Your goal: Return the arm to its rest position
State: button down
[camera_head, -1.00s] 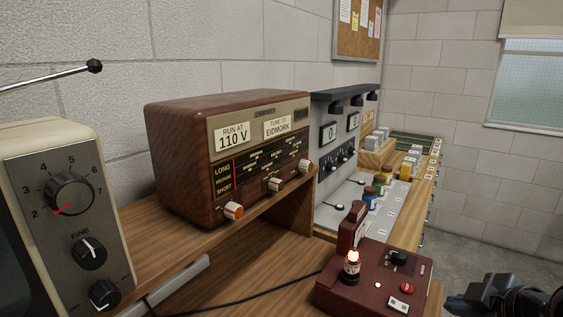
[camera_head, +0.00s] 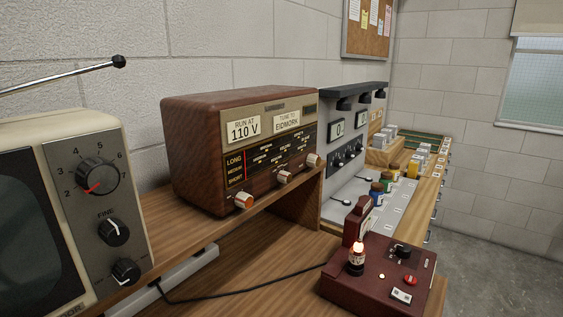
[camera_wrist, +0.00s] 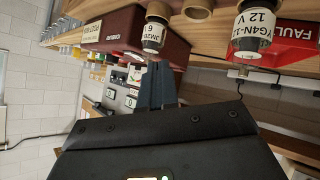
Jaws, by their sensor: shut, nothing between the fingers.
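My gripper (camera_wrist: 157,86) shows in the wrist view, its dark fingers shut together with nothing between them. The fingertips point toward a dark red box (camera_wrist: 112,30) and a labelled bulb (camera_wrist: 153,35) that appears just beyond them. I cannot tell the gap between them. My arm and gripper are out of the head view.
In the head view, a wooden radio (camera_head: 240,150) stands on a shelf beside a cream television set (camera_head: 95,180). A dark red tester (camera_head: 375,275) with a lit bulb (camera_head: 357,258) sits at the bottom right. A grey bench panel (camera_head: 365,205) lies behind. Floor at right is clear.

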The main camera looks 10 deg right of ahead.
jog(key=s+a+f+m+t, duration=0.1)
jog(key=s+a+f+m, duration=0.15)
jog(key=s, duration=0.55)
jog(key=s+a+f+m+t, duration=0.1)
jog(key=s+a+m, duration=0.1)
jog(key=s+a, duration=0.35)
jog(key=s+r+t, duration=0.1)
jog(key=s+r, duration=0.2)
jog(key=s, duration=0.4)
jog(key=s+d+r, duration=0.1)
jog(key=s+r, duration=0.2)
jog(key=s, duration=0.4)
jog(key=shift+d+t+y, duration=0.3)
jog(key=shift+t, duration=0.1)
jog(key=shift+r, duration=0.1)
